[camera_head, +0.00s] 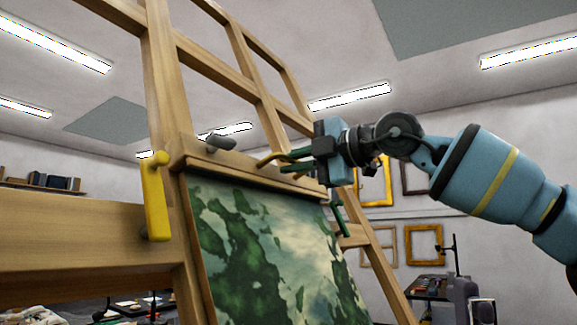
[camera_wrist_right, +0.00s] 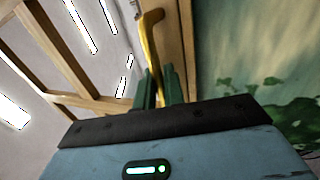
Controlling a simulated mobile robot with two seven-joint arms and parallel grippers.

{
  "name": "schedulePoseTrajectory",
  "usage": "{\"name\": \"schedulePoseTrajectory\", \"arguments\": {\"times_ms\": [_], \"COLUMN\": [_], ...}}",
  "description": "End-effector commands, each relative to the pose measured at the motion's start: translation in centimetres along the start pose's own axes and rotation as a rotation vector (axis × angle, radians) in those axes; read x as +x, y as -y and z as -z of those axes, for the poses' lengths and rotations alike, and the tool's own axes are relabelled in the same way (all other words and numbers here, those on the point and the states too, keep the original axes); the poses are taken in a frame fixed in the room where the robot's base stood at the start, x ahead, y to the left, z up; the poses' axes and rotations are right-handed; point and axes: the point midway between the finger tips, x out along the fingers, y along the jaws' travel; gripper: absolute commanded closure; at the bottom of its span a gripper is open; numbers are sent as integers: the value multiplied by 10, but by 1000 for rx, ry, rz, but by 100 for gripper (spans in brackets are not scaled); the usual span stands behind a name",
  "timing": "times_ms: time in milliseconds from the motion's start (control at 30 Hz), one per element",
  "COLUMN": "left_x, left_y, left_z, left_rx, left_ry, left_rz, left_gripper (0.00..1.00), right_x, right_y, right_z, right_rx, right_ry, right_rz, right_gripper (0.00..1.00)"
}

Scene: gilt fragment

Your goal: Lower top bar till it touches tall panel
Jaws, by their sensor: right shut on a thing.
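The wooden top bar (camera_head: 235,169) lies across the easel frame, just above the tall panel (camera_head: 262,250), which is painted in dark green and pale cloudy tones. From this low angle I cannot tell whether the bar touches the panel's top edge. A curved golden handle (camera_head: 270,159) stands out from the bar. My right gripper (camera_head: 287,160) is shut on this handle with its green fingers. In the right wrist view the handle (camera_wrist_right: 150,38) runs down between the fingers (camera_wrist_right: 159,88), with the panel (camera_wrist_right: 245,50) to the right. My left gripper is out of view.
A yellow handle (camera_head: 156,195) is on the easel's left side, and a dark grey knob (camera_head: 216,141) sits on top of the bar. A green lever (camera_head: 341,217) is at the panel's right edge. Easel posts (camera_head: 165,80) rise behind. Picture frames (camera_head: 424,244) hang on the back wall.

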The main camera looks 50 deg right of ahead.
Motion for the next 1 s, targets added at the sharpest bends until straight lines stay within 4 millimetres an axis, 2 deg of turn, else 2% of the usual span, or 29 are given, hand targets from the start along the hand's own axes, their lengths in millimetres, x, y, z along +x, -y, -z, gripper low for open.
{"name": "schedulePoseTrajectory", "arguments": {"times_ms": [200, 233, 333, 667, 767, 1000], "left_x": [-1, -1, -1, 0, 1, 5], "left_y": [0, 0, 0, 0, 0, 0], "left_z": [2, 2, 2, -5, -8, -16], "left_rx": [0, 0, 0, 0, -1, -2], "left_ry": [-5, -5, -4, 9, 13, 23], "left_rz": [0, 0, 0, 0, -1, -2], "left_gripper": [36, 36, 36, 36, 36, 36], "right_x": [1, 1, 1, -2, -10, -44], "right_y": [1, 1, 1, 0, 0, 1], "right_z": [0, 0, 0, 0, 0, 0], "right_rx": [-1, -1, -1, -1, -1, -1], "right_ry": [1, 1, 1, 1, 1, 1], "right_rz": [6, 6, 5, 1, -1, 0], "right_gripper": [100, 85, 74, 74, 74, 74]}}
